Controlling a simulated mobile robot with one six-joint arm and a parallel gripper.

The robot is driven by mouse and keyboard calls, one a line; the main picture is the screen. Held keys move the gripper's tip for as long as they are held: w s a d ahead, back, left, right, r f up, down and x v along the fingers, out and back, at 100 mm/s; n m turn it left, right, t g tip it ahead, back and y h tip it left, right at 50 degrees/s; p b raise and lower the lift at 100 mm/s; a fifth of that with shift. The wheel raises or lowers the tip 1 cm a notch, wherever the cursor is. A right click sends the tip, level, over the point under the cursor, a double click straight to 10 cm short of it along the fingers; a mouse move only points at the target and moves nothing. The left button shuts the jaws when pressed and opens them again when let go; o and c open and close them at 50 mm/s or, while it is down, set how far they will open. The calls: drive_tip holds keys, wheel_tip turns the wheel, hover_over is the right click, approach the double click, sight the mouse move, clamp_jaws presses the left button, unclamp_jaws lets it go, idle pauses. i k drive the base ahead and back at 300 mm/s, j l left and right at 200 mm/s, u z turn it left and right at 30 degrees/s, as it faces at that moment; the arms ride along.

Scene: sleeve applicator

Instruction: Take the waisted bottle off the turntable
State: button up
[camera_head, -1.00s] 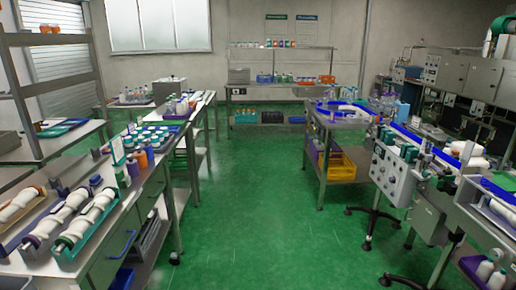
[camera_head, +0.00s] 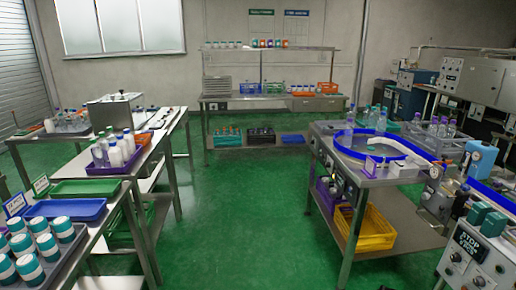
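A round table with a raised blue rim (camera_head: 345,149), which looks like the turntable, sits on the metal workbench at the right. Clear bottles stand at its far side: one bottle (camera_head: 350,120) at the left and another bottle (camera_head: 381,121) farther right. They are too small for me to tell which one is waisted. A blue-edged track curves from the table toward the right. My gripper is not in view.
A green aisle floor (camera_head: 240,215) is free down the middle. Metal benches with trays and bottles line the left. A yellow crate (camera_head: 370,230) sits on the right bench's lower shelf. A control box (camera_head: 478,262) marked STOP stands at the lower right.

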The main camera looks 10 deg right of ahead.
sight(348, 131)
drive_tip(key=i, duration=0.75)
drive_tip(key=i+z, duration=0.15)
drive_tip(key=i, duration=0.6)
drive_tip(key=i+j, duration=0.2)
drive_tip(key=i, duration=0.55)
drive_tip(key=i+j+z, duration=0.1)
drive_tip(key=i, duration=0.65)
